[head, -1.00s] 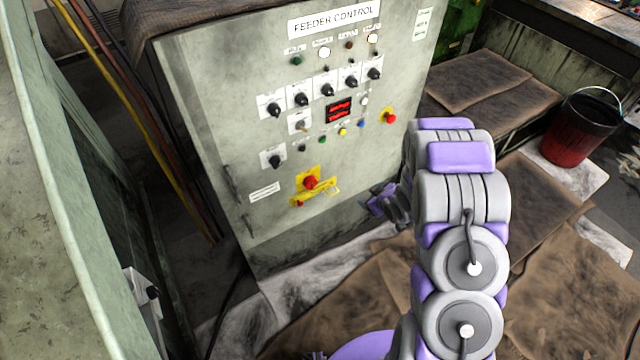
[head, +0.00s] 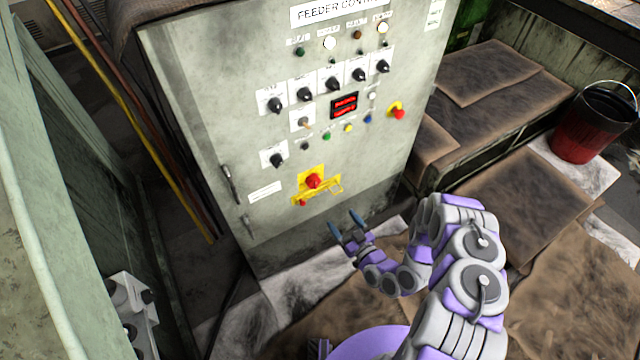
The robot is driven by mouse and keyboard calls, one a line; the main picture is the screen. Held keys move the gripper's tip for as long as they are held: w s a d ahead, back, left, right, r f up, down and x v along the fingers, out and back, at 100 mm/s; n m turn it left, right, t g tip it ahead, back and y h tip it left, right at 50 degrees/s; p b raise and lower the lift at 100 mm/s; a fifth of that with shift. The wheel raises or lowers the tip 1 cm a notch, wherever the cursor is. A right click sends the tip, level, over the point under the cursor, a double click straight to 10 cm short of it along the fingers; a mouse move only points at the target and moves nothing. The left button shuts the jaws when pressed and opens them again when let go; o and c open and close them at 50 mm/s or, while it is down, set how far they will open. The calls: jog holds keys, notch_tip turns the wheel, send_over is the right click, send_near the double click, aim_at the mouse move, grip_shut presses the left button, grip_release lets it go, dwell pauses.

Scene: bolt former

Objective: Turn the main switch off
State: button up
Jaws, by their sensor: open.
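The main switch (head: 313,181) is a red rotary knob on a yellow plate, low on the front of the grey-green feeder control cabinet (head: 215,130). A yellow tab with a red part (head: 302,202) sits just below the knob. My gripper (head: 344,224) is open and empty. It is below and to the right of the switch in the picture, in front of the cabinet's lower edge, with its two dark fingertips pointing up toward the panel. It appears apart from the switch. My arm reaches in from the lower right.
Black selector knobs (head: 333,84), a red display (head: 344,105) and small buttons fill the panel above. A red emergency button (head: 398,113) is at right. A door handle (head: 231,184) is at left. A red bucket (head: 580,125) stands at right. Brown mats cover the floor.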

aim_at(316, 184)
jog(key=b+x, duration=0.3)
jog(key=x, duration=1.4)
jog(key=shift+w+a, duration=0.1)
jog(key=shift+a, duration=0.1)
jog(key=c, duration=1)
